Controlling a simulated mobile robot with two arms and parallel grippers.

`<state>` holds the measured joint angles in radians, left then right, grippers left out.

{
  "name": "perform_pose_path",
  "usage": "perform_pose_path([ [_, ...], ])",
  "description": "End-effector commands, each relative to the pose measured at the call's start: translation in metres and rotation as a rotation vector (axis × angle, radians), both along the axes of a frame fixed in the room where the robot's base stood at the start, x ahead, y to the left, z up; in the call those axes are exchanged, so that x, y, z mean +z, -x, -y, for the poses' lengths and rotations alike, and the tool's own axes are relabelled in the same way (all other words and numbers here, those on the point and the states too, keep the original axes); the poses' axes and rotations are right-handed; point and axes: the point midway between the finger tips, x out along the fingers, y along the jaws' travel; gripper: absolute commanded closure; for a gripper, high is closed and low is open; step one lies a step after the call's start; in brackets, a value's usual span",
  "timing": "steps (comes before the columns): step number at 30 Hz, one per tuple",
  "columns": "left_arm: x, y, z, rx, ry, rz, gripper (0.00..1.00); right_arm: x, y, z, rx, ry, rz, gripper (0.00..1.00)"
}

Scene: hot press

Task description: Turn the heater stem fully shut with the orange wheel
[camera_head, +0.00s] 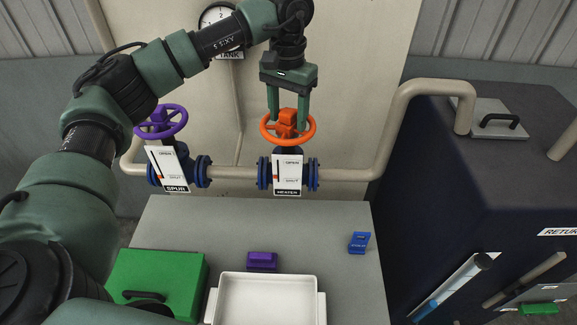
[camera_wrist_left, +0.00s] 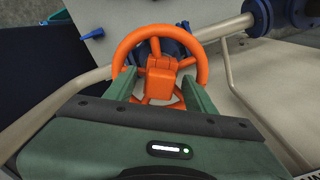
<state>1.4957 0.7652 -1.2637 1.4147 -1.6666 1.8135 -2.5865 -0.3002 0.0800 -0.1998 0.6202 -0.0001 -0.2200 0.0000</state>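The orange wheel (camera_head: 288,120) sits on top of the heater valve, above a white plate (camera_head: 288,172) marked OPEN above and SHUT below, with the HEATER label under it. The stem mark on this plate is too small to read surely. My left gripper (camera_head: 288,112) points down at the wheel from above, its two fingers on either side of the raised orange hub block. In the left wrist view the fingers (camera_wrist_left: 160,88) stand apart, with a gap beside the hub block (camera_wrist_left: 160,72). My right gripper is not in view.
A purple wheel (camera_head: 161,122) tops the SPUR valve to the left on the same pipe (camera_head: 233,172). A gauge (camera_head: 218,20) hangs behind my left arm. A grey bench below bears a green box (camera_head: 180,275), a white tray (camera_head: 268,282), and purple (camera_head: 262,261) and blue (camera_head: 359,242) pieces.

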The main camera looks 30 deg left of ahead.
Motion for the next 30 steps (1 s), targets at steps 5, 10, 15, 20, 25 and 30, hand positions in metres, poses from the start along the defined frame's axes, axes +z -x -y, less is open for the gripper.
perform_pose_path([
  [5,0.0006,0.0012,0.0003,0.015,0.000,0.000,0.45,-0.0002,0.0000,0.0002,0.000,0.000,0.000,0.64],
  [10,0.0003,0.0013,0.0004,0.168,0.001,0.000,0.45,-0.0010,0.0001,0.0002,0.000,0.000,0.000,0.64],
  [15,0.0003,0.0014,0.0003,0.361,0.000,-0.001,0.45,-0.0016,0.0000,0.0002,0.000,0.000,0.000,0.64],
  [20,0.0004,0.0014,0.0003,0.541,0.000,-0.001,0.45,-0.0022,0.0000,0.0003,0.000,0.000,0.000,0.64],
  [25,0.0003,0.0013,0.0003,0.732,0.000,-0.001,0.45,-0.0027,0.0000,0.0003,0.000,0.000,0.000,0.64],
  [30,0.0001,0.0013,0.0002,0.923,-0.001,-0.001,0.45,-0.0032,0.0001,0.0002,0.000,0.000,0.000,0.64],
])
